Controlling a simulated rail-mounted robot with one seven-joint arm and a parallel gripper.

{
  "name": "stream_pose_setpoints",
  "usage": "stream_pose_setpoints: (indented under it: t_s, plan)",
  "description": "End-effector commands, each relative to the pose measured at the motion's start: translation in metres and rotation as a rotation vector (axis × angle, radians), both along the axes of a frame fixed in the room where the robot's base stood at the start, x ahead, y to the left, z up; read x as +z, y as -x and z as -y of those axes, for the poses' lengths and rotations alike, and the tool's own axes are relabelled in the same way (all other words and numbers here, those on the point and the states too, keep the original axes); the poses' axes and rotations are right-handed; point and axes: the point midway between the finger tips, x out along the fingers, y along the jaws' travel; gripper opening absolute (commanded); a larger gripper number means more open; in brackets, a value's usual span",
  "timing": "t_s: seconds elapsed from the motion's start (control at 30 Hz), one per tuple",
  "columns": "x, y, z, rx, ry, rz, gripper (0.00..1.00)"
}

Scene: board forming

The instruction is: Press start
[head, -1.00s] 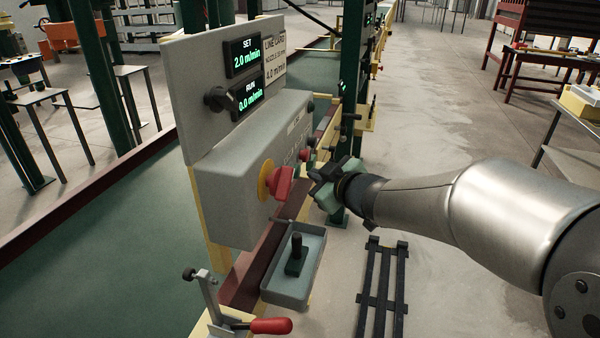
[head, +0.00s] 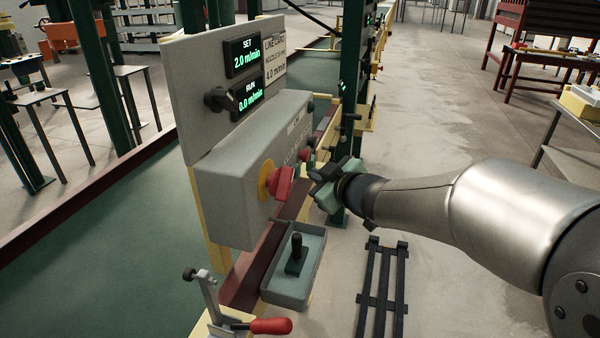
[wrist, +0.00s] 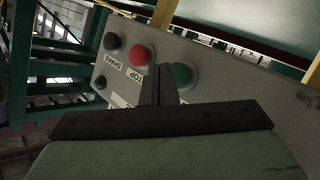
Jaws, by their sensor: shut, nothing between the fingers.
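The grey control box (head: 225,195) stands at the left of my gripper (head: 312,173) in the head view. The wrist view shows a green button (wrist: 185,74), a red button (wrist: 139,54) and dark knobs (wrist: 113,42) on its face. My gripper (wrist: 162,84) is shut and empty, with its fingers in front of the green button's edge. They partly hide it, and whether they touch it I cannot tell. The label by the green button is hidden; the red one's reads partly "TOP". The display (head: 250,97) reads RUN 0.0 m/min, and the one above (head: 244,57) reads SET 2.0 m/min.
A large red mushroom button (head: 282,182) on a yellow ring sticks out from the box, close to my gripper. Below are a grey tray (head: 285,297) with a dark part and a red-handled clamp (head: 270,326). A black rack (head: 382,290) is on the floor. The aisle at right is clear.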

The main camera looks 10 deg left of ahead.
Motion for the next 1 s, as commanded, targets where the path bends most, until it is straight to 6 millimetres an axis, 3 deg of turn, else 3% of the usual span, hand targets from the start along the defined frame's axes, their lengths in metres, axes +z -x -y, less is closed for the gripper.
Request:
stream_pose_setpoints:
  t_s: [1.0]
  plan:
    - [-0.0001, -0.0015, -0.0091, 0.0, 0.0, 0.0, 0.0]
